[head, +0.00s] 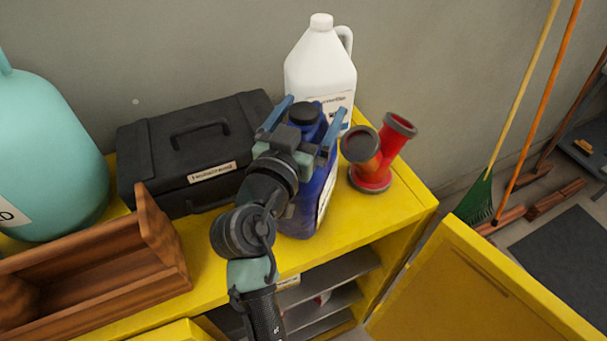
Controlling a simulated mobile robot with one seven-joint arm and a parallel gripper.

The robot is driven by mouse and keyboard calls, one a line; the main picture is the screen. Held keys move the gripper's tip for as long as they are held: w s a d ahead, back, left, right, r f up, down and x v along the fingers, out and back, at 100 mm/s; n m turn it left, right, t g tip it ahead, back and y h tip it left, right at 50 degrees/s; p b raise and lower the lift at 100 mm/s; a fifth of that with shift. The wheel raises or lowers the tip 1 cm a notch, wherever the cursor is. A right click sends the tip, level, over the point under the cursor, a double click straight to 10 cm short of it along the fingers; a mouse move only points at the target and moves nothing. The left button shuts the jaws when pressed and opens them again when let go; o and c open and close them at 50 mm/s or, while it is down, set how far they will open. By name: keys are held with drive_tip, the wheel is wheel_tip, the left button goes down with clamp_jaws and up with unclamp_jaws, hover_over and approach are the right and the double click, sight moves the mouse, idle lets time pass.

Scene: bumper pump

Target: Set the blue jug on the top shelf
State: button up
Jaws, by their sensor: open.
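The blue jug (320,187) with a dark cap (305,112) stands upright on the yellow cabinet's top (402,212), in front of a white jug. My gripper (308,120) is over the jug's upper part, with its two blue fingers spread on either side of it. The gripper is open, and I cannot tell whether a finger touches the jug. My arm hides part of the jug's left side. Grey shelves (335,278) show inside the open cabinet below the top.
The white jug (320,65) stands behind and a red pipe fitting (372,180) right of the blue jug. A black case (160,140), wooden tote (160,235) and teal tank (45,150) crowd the left. The yellow door (480,290) hangs open at lower right.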

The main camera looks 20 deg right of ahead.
clamp_jaws()
idle(0.4)
